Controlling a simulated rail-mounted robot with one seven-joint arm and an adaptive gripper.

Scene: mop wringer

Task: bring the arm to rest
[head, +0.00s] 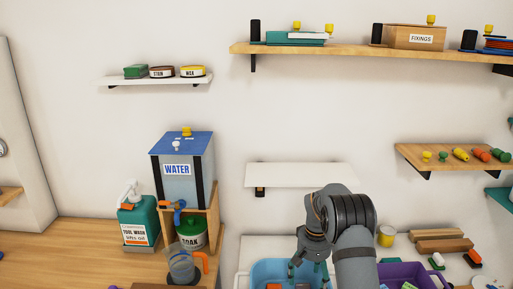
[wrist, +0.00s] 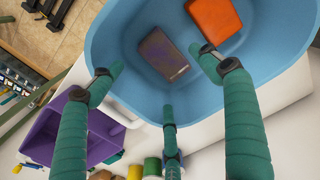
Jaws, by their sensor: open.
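My gripper (head: 308,268) is open, with its green-wrapped fingers spread above the blue tub (head: 262,270). In the wrist view the open fingers of my gripper (wrist: 160,85) reach over the blue tub (wrist: 120,30). A dark grey-brown block (wrist: 163,56) and an orange block (wrist: 213,18) lie inside the tub. Nothing is between the fingertips, and the blocks look apart from them. In the head view my arm rises at the lower right of the middle and bends down to the tub.
A purple bin (head: 415,271) stands right of the tub. A water dispenser (head: 182,170), a green soap bottle (head: 137,222) and a clear jug (head: 181,263) stand on the left. An empty white shelf (head: 285,175) is behind my arm. A wooden shelf (head: 420,155) holds small coloured items.

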